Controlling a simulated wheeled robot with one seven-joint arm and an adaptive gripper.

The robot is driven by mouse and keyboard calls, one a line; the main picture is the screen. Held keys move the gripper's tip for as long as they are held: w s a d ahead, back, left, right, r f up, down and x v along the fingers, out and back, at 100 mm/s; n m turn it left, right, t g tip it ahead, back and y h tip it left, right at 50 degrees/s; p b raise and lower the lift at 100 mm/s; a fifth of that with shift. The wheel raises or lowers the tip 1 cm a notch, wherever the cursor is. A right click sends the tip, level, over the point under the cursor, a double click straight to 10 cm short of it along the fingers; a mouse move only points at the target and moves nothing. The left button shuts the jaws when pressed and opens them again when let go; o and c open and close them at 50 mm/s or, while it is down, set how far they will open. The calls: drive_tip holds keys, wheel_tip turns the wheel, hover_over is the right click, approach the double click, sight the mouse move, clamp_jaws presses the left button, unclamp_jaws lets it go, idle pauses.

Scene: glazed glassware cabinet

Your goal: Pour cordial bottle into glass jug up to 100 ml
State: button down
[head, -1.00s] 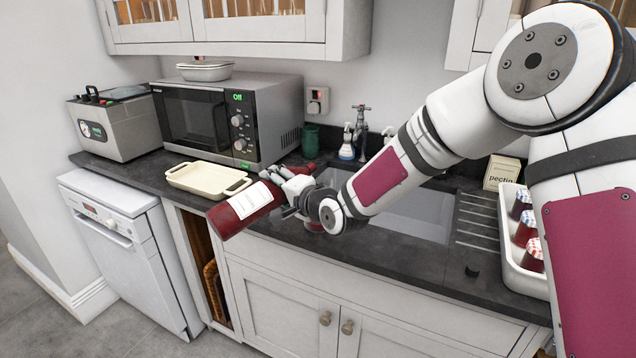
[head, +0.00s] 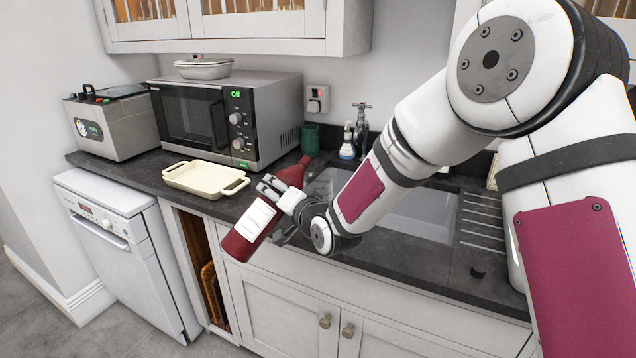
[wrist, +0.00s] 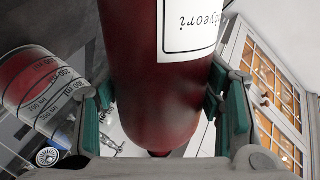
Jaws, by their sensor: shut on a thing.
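The cordial bottle (head: 250,228) is dark red with a white label. My gripper (head: 285,195) is shut around its body and holds it tilted above the counter's front edge. Its base points to the lower left and its neck to the upper right. In the wrist view the bottle (wrist: 150,80) fills the middle between the green finger pads (wrist: 165,105). The glass jug (wrist: 40,90) is at the left of the wrist view, with printed ml marks and red showing in it. I cannot read its level against the marks. My arm mostly hides the jug in the head view.
A cream tray (head: 205,178) lies left of the bottle, before the microwave (head: 215,120). The sink (head: 425,215) is to the right, behind my arm. A green container (head: 310,140) and a spray bottle (head: 347,145) stand at the back.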

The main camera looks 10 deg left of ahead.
sight(287, 179)
drive_tip(key=r+n, duration=0.1)
drive_tip(key=r, duration=0.1)
drive_tip(key=w+r+n+t+b, duration=0.1)
drive_tip(key=shift+w+d+n, duration=0.1)
drive_tip(key=shift+d+n, duration=0.2)
drive_tip(key=shift+d, duration=0.1)
drive_tip(key=shift+a+r+n+t+b, duration=0.1)
drive_tip(key=shift+r+n+t+b, duration=0.3)
drive_tip(key=shift+n, duration=0.3)
drive_tip(key=shift+r+n+t+b, duration=0.3)
drive_tip(key=shift+n+b, duration=0.8)
drive_tip(key=shift+n, duration=0.1)
drive_tip(key=shift+n+t+b, duration=0.3)
drive_tip(key=shift+n+b, duration=1.1)
drive_tip(key=shift+r, duration=0.1)
drive_tip(key=shift+r+p, duration=0.95)
drive_tip(key=shift+r, duration=1.55)
drive_tip(key=shift+d, duration=0.2)
